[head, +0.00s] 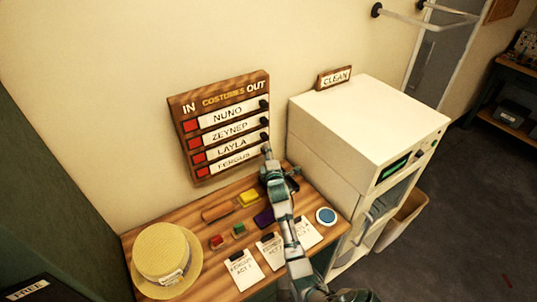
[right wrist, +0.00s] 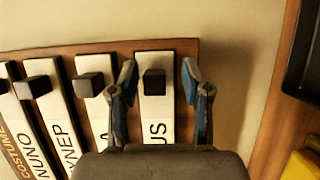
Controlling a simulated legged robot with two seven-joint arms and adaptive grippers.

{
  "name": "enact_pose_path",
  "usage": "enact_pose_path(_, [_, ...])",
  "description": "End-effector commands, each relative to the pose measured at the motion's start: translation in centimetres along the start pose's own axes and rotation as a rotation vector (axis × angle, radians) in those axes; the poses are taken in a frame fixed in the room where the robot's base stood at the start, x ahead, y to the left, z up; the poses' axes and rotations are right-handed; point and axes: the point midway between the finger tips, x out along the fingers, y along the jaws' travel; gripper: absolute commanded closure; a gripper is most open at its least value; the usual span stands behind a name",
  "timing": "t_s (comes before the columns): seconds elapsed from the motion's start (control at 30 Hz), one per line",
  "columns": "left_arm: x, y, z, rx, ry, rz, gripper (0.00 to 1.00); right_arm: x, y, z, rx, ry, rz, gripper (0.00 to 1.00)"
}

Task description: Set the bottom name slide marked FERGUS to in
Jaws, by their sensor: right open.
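The wooden IN/OUT board (head: 222,92) hangs on the wall with name slides. The bottom slide, FERGUS (head: 235,160), sits toward the OUT side, with a red patch (head: 203,172) showing at its left end. My right gripper (head: 267,150) is at the slide's right end and hides its knob in the head view. In the right wrist view, the black knob (right wrist: 153,82) of the FERGUS slide (right wrist: 157,118) lies between the open fingers (right wrist: 158,66), with a gap on each side. My left gripper is not in view.
The LAYLA knob (right wrist: 91,84) is close beside one finger. Below the board, the table (head: 192,222) holds a straw hat (head: 165,252), cards, a yellow block (head: 248,198) and a round blue-and-white item (head: 326,216). A white cabinet (head: 370,120) stands to the right.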

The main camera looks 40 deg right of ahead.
Motion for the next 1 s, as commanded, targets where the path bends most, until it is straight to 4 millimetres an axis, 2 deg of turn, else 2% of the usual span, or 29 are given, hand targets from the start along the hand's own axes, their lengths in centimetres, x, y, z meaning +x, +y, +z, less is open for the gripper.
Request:
enact_pose_path(0.1, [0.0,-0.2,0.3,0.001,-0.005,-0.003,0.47,-0.1,0.1,-0.2,0.0,0.001,0.001,0.52])
enact_pose_path(0.13, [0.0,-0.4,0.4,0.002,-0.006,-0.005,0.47,-0.1,0.1,-0.2,0.0,0.001,0.001,0.57])
enact_pose_path(0.3, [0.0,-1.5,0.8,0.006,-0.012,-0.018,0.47,0.1,-0.1,0.2,0.003,0.001,-0.002,1.0])
enact_pose_path(0.57, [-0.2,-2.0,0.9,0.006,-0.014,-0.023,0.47,0.2,-0.2,0.2,0.006,0.0,-0.002,1.0])
enact_pose_path(0.8, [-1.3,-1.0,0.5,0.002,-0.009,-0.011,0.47,-1.5,-0.1,-3.9,0.006,0.002,-0.004,1.0])
enact_pose_path(1.0, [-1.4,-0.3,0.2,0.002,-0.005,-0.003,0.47,-2.1,-0.3,-5.3,0.004,0.001,-0.005,1.0])
